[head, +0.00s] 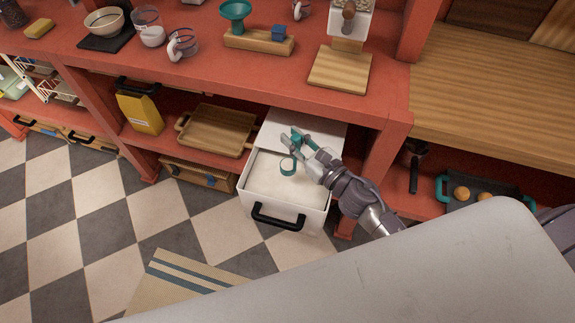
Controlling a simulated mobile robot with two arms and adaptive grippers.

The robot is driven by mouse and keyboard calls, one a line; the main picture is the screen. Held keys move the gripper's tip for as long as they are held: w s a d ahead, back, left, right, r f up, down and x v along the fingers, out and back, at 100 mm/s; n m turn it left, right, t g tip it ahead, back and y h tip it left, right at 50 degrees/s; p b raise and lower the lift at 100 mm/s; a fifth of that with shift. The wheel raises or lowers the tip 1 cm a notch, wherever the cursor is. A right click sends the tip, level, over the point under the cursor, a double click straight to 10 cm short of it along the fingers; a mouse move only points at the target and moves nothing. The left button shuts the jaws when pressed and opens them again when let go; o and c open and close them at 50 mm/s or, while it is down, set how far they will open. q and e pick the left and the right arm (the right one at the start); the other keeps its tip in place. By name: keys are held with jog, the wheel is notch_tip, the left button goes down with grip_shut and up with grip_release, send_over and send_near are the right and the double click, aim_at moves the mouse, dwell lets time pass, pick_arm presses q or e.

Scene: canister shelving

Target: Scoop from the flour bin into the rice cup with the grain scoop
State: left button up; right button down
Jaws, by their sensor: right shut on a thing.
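The flour bin (318,220) is a white bin with a black front handle, standing open on the low shelf with pale flour inside. My right gripper (303,147) is over the bin, shut on the teal grain scoop (288,168). The scoop's round end is down at or just above the flour; I cannot tell if it touches. Two clear cups with pale contents or parts stand on the upper counter: one at the front (183,44), one behind it (148,20). I cannot tell which is the rice cup. My left gripper is not in view.
The red counter (205,75) overhangs the lower shelf behind the bin. A wooden tray (215,131) and a yellow package (141,112) sit left of the bin.

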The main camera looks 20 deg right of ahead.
jog(key=shift+r+p, duration=1.55)
jog(key=shift+r, duration=0.45)
jog(key=shift+s+a, duration=0.1)
jog(key=shift+s, duration=0.2)
jog(key=s+d+r+m+t+h, duration=0.1)
jog(key=s+d+r+m+h, duration=0.2)
jog(key=s+r+h, duration=0.4)
jog(key=s+r+m, duration=0.1)
jog(key=s+r, duration=0.1)
jog(key=s, duration=0.3)
jog(key=shift+m, duration=0.3)
